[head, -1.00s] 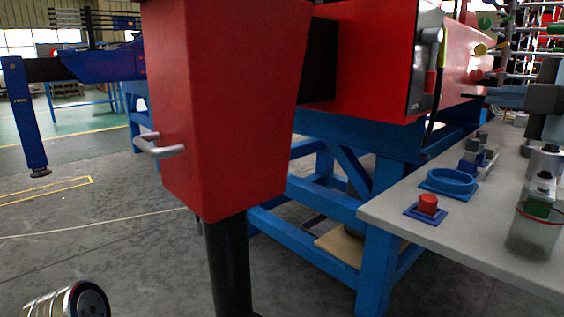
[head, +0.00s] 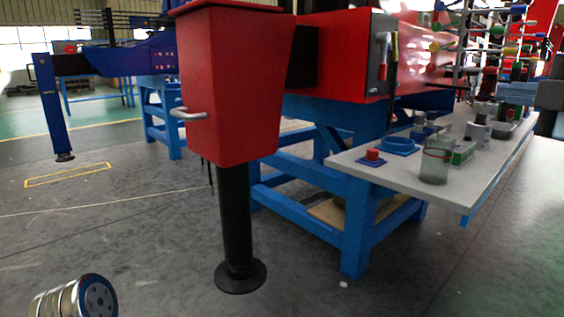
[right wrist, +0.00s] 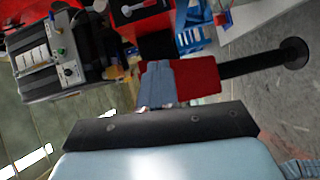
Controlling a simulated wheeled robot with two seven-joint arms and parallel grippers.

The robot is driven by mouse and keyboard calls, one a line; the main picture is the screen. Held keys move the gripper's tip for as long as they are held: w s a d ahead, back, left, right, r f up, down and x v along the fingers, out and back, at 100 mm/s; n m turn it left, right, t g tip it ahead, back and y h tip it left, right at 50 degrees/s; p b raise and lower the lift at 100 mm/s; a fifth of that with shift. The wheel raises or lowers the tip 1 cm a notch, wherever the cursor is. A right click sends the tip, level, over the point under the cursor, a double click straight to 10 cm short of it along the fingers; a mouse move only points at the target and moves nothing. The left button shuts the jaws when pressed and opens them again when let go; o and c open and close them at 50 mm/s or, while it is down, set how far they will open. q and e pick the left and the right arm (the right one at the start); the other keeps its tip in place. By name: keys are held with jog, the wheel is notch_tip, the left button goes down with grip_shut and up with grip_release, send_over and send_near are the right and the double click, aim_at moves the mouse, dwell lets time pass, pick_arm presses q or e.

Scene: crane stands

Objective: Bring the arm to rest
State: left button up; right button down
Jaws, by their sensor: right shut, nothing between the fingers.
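My right gripper (head: 510,92) shows at the right edge of the head view, above the far part of the grey side table (head: 480,186). Its blue-grey fingers point left. In the right wrist view the two fingers (right wrist: 157,86) lie together, shut with nothing held between them. Behind them in that view is the red housing (right wrist: 197,80) with its black leg.
The side table carries a red button on a blue base (head: 372,157), a blue ring (head: 399,147), a clear jar (head: 435,166) and several small parts. The red crane stand (head: 232,90) with its black foot stands left of it. Open floor lies at lower right.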

jog(key=w+a+f+m+g, duration=0.1)
jog(key=w+a+f, duration=0.2)
jog(key=w+f, duration=0.2)
jog(key=w+a+f+m+g, duration=0.1)
jog(key=w+a+f, duration=0.3)
jog(key=f, duration=0.5)
jog(key=w+a+f+m+g, duration=0.1)
jog(key=w+a+f+g, duration=0.1)
jog(key=w+f, duration=0.4)
jog(key=shift+a+f+y, duration=0.4)
jog(key=shift+a+f, duration=0.05)
jog(key=shift+a, duration=0.3)
jog(key=a+f+m+g, duration=0.3)
jog(key=f+m, duration=0.1)
jog(key=f, duration=1.4)
jog(key=a+f+m+g, duration=0.3)
jog(key=f+m, duration=0.1)
jog(key=f, duration=1.4)
jog(key=s+a+f+m+g, duration=0.25)
jog(key=s+f+m, duration=0.25)
jog(key=s+f, duration=0.7)
jog(key=s+a+f+m+g, duration=0.2)
jog(key=s+f+m+g, duration=0.2)
jog(key=s+f, duration=0.75)
notch_tip(320, 180, up, 14)
jog(key=s+y+p, duration=0.1)
jog(key=p, duration=1.3)
jog(key=shift+s+a+f, duration=0.15)
jog(key=shift+s+a, duration=0.05)
